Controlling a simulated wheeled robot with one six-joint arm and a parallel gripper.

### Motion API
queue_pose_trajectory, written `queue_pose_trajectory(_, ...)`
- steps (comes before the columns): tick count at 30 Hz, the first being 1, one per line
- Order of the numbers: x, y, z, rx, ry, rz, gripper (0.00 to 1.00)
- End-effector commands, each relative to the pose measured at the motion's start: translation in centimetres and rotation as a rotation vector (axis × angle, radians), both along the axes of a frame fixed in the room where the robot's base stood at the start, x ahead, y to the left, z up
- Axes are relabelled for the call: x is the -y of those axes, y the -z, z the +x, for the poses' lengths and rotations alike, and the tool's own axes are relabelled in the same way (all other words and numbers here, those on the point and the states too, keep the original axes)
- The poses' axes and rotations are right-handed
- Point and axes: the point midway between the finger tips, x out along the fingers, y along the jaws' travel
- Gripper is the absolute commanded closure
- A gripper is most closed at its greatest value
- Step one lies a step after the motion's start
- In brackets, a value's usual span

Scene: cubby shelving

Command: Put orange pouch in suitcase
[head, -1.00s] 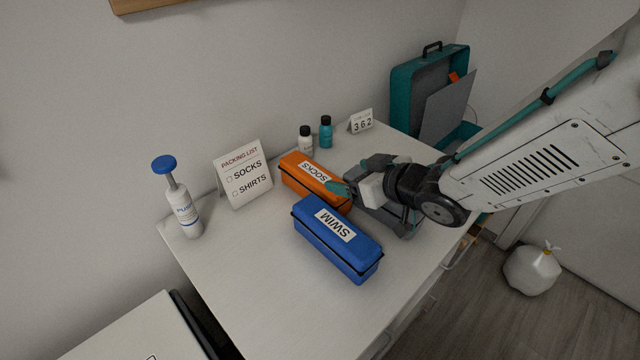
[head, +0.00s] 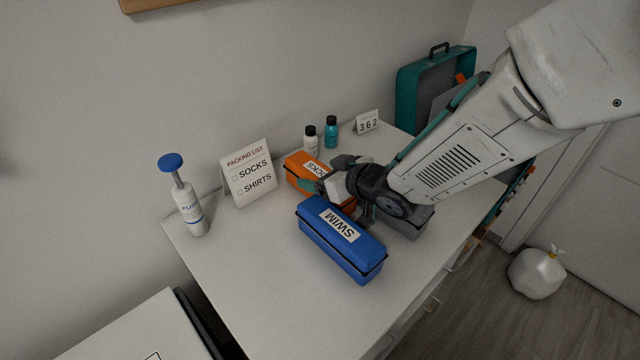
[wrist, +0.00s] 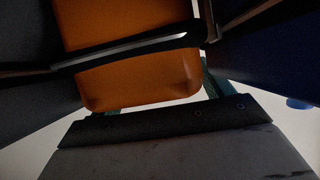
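The orange pouch (head: 297,168), with a SOCKS label, lies on the white tabletop, partly hidden behind my gripper (head: 338,192). It fills the middle of the wrist view (wrist: 140,85), with a dark band and teal finger parts near both sides of it. My gripper is over the pouch's near end, fingers apart; I cannot tell whether they touch it. The teal suitcase (head: 407,98) stands open at the table's far right end, its lower part mostly hidden by my arm.
A blue SWIM pouch (head: 345,243) lies close beside the orange one, and a grey pouch (head: 412,224) lies under my wrist. Two small bottles (head: 331,132), a 362 card (head: 367,122), a packing list (head: 248,172) and a pump bottle (head: 187,205) stand behind and left. The front tabletop is clear.

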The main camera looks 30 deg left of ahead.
Motion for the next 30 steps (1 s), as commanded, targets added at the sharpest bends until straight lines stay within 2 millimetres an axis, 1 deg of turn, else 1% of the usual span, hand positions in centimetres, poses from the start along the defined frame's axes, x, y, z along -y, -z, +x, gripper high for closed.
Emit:
queue_pose_trajectory(1,0.0,0.0,0.0,0.0,0.0,0.0,0.34)
queue_pose_trajectory(2,0.0,0.0,0.0,0.0,0.0,0.0,0.42)
queue_pose_trajectory(3,0.0,0.0,0.0,0.0,0.0,0.0,0.53)
queue_pose_trajectory(5,0.0,0.0,0.0,0.0,0.0,0.0,0.7)
queue_pose_trajectory(6,0.0,0.0,0.0,0.0,0.0,0.0,0.74)
queue_pose_trajectory(7,0.0,0.0,0.0,0.0,0.0,0.001,0.74)
queue_pose_trajectory(8,0.0,-0.1,0.0,0.0,0.0,0.001,0.79)
queue_pose_trajectory(14,0.0,-0.1,0.0,0.001,0.001,0.001,0.79)
queue_pose_trajectory(17,0.0,-0.5,0.0,0.002,0.0,0.002,0.79)
queue_pose_trajectory(20,0.0,-1.4,0.0,0.003,0.0,0.001,0.79)
queue_pose_trajectory(25,0.0,-4.0,0.0,0.005,-0.001,0.004,0.79)
queue_pose_trajectory(30,0.0,-7.5,0.0,0.005,-0.001,0.004,0.79)
